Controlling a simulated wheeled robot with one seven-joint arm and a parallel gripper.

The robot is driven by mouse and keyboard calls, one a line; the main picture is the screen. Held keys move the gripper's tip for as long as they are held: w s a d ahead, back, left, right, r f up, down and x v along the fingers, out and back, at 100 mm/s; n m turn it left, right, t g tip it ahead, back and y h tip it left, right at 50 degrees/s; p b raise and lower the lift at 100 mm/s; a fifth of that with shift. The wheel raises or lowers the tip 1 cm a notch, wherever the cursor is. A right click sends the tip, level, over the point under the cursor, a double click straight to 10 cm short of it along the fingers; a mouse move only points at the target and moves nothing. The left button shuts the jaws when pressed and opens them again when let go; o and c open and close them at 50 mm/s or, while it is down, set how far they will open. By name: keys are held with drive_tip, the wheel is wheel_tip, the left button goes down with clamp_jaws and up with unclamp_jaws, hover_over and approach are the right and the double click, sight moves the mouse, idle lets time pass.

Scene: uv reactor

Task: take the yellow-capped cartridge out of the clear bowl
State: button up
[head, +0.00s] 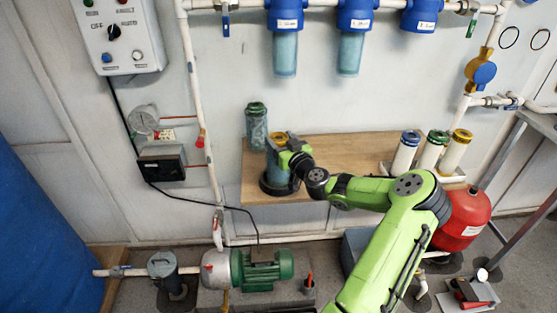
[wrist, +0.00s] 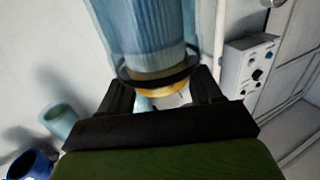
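The yellow-capped cartridge stands in the clear bowl (head: 279,178) on the wooden bench, with its yellow cap (head: 277,137) at the top. In the wrist view the pleated cartridge (wrist: 158,30) shows through the clear wall, with the yellow cap (wrist: 160,88) at the near end beside a dark ring. My gripper (head: 288,152) is at the top of the bowl, coming in from the right. In the wrist view its two black fingers (wrist: 163,88) stand apart, one on each side of the yellow cap. Whether they press on it cannot be made out.
A green-topped clear housing (head: 257,130) stands close behind on the wooden bench (head: 340,150). Blue-, green- and yellow-capped white cartridges (head: 432,152) stand in a tray at the right. Blue filter housings (head: 286,35) hang above. The bench middle is clear.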

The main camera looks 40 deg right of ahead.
drive_tip(key=c, duration=0.9)
wheel_tip(320, 180, up, 18)
drive_tip(key=p, duration=0.4)
drive_tip(key=shift+p, duration=0.4)
